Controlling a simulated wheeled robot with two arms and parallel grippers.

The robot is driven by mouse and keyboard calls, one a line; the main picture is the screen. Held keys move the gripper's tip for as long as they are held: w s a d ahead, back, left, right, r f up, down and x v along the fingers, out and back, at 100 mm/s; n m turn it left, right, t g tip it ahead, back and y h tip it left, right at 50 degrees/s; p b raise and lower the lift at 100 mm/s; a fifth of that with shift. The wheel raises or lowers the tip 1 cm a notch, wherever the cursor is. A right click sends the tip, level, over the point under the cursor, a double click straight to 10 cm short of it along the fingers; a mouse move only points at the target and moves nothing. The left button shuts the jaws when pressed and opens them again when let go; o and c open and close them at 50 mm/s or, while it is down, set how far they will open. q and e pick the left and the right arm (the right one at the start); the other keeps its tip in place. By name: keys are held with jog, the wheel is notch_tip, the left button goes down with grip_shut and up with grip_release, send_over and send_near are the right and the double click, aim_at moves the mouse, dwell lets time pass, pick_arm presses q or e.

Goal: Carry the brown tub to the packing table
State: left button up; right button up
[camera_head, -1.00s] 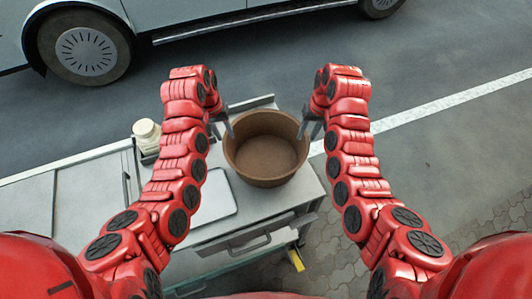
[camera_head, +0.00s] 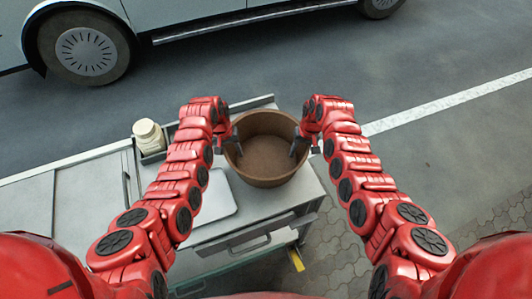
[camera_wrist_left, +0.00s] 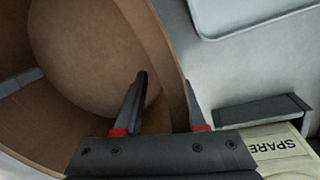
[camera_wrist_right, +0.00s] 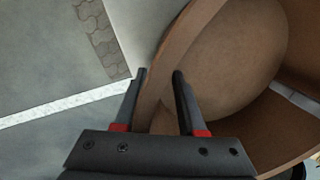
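The brown tub (camera_head: 266,158) is round, upright and looks empty inside; it stands on a light grey cabinet top (camera_head: 225,232). My left gripper (camera_head: 229,148) is open at the tub's left rim. In the left wrist view, one finger is inside the tub (camera_wrist_left: 85,60) and one outside, with the wall between them. My right gripper (camera_head: 304,150) is open at the right rim. The right wrist view shows its fingers either side of the tub wall (camera_wrist_right: 172,62). A gap shows beside the wall in both grippers. I cannot tell which surface is the packing table.
A pale tray (camera_head: 215,198) lies near my left arm. A parked vehicle (camera_head: 90,50) is behind. Open paving (camera_head: 450,150) lies to the right.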

pick_arm(q)
grip_shut()
pick_arm(e)
grip_shut()
pick_arm(q)
jog(key=shift+d, duration=0.2)
pick_arm(e)
jog(key=shift+a, duration=0.2)
dwell(0.8)
